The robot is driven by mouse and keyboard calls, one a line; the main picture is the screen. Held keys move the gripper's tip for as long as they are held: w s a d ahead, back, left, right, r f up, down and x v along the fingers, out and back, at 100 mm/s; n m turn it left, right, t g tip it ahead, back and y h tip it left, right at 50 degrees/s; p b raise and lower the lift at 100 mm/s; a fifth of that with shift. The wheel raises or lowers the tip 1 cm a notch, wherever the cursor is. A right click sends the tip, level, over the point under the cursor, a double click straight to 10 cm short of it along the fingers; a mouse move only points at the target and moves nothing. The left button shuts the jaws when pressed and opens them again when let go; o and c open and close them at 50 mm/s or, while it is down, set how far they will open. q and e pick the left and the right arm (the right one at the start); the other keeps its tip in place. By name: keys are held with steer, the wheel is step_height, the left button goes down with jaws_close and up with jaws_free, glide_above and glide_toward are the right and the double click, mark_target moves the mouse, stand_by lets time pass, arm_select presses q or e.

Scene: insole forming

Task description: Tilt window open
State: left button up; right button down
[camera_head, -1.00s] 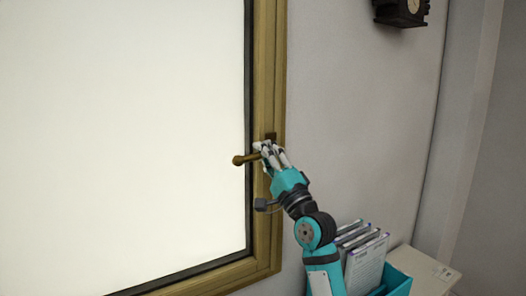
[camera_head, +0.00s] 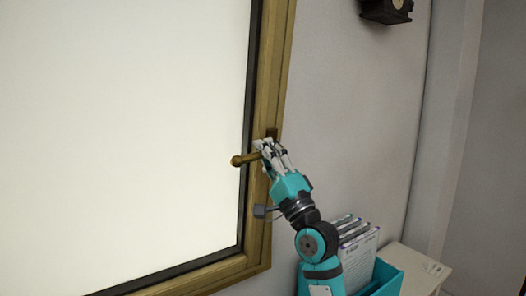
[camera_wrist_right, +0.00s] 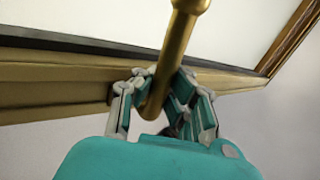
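The window (camera_head: 130,140) has a bright pane in a wooden frame (camera_head: 262,200). In the head view its right edge slants, with the top farther right than the bottom. The brass handle (camera_head: 240,160) points left, nearly level, from the frame's right side. My right gripper (camera_head: 266,152) is at the handle's base end. In the right wrist view the fingers (camera_wrist_right: 160,105) are closed around the handle shaft (camera_wrist_right: 172,62), one on each side, and its knob end sticks out past them. The fingers partly hide the handle's base. My left gripper is not in view.
A teal box (camera_head: 388,282) with several upright folders (camera_head: 358,250) stands below right, beside my right forearm. A pale surface (camera_head: 420,264) is next to it. A dark clock (camera_head: 385,10) hangs at the top right. The wall (camera_head: 350,120) between is clear.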

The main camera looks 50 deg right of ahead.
steer(key=c, duration=1.5)
jaws_free()
steer(key=shift+w+d+f, duration=0.25)
steer(key=shift+d, duration=0.05)
steer(key=shift+s+a, duration=0.1)
steer(key=shift+s, duration=0.1)
steer(key=v, duration=1.1)
steer(key=shift+s+f, duration=0.25)
